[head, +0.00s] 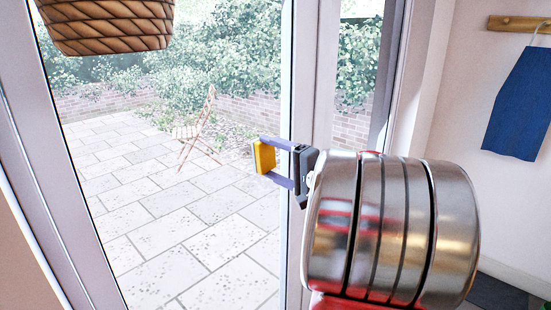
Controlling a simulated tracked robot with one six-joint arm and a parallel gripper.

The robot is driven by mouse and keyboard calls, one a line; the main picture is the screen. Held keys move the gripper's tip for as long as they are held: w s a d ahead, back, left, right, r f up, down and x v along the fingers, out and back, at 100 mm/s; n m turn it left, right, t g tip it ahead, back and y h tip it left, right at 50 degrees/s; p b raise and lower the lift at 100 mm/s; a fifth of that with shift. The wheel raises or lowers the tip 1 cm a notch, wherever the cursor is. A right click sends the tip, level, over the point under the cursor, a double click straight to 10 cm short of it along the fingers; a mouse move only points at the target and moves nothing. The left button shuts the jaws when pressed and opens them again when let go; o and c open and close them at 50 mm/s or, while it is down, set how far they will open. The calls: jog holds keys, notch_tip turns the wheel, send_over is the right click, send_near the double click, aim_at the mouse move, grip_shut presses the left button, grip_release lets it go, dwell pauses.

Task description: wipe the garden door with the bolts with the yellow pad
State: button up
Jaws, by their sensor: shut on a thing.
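My gripper (268,158) is shut on a yellow pad (263,156), near the middle of the head view. The pad is held upright, with its face turned left toward the glass. A glazed garden door with a pale frame (298,70) fills the left and middle of the view. The pad shows in front of its large pane, near the right upright. I cannot tell whether it touches the glass. I make out no bolts. My arm covers the lower part of the narrower glazing on the right.
A woven basket (105,28) hangs at the top left. At the right, a blue cloth (518,103) hangs from a wooden rail (520,24) on the wall. Paving (170,228), a folding chair (199,130) and hedges lie beyond the glass.

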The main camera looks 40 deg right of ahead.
jog(key=shift+a, duration=0.15)
jog(key=shift+a, duration=1.6)
jog(key=shift+s+a, duration=0.15)
jog(key=shift+a, duration=1.6)
jog(key=shift+s, duration=0.1)
jog(key=shift+s+d, duration=0.1)
jog(key=shift+s, duration=2.85)
